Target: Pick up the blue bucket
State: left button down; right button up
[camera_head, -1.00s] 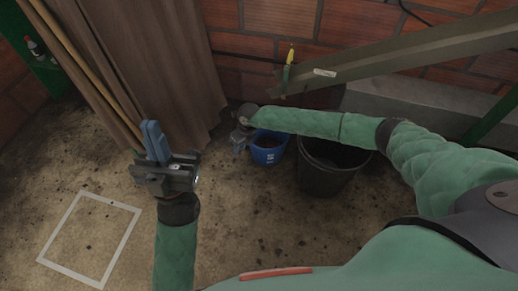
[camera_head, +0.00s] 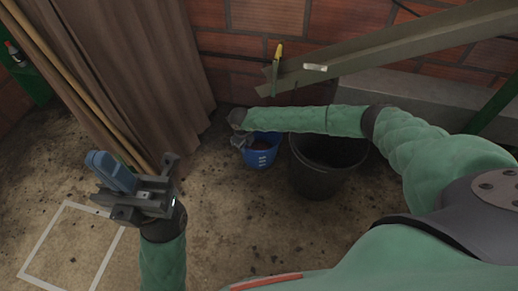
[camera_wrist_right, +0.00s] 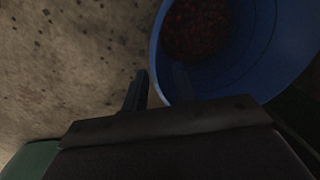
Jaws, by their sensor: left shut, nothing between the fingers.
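The blue bucket (camera_head: 261,152) stands on the floor near the wall, partly under my right forearm. In the right wrist view the bucket (camera_wrist_right: 230,70) is close, with dark red contents inside. My right gripper (camera_wrist_right: 160,85) is at its rim, one finger outside the wall and one finger over the inside. In the head view the right gripper (camera_head: 240,142) is at the bucket's left edge. My left gripper (camera_head: 108,170) is shut and empty, raised at the left, away from the bucket.
A black bucket (camera_head: 322,180) stands just right of the blue one. A brown curtain (camera_head: 150,70) hangs behind at the left, with a wooden pole (camera_head: 62,68). A sloping metal beam (camera_head: 390,50) crosses above right. A white floor square (camera_head: 40,240) lies left. The front floor is clear.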

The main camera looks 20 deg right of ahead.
notch_tip(320, 180, down, 2)
jog(key=shift+w+d+f, duration=0.1)
jog(key=shift+c, duration=0.5)
grip_shut()
dwell(0.9)
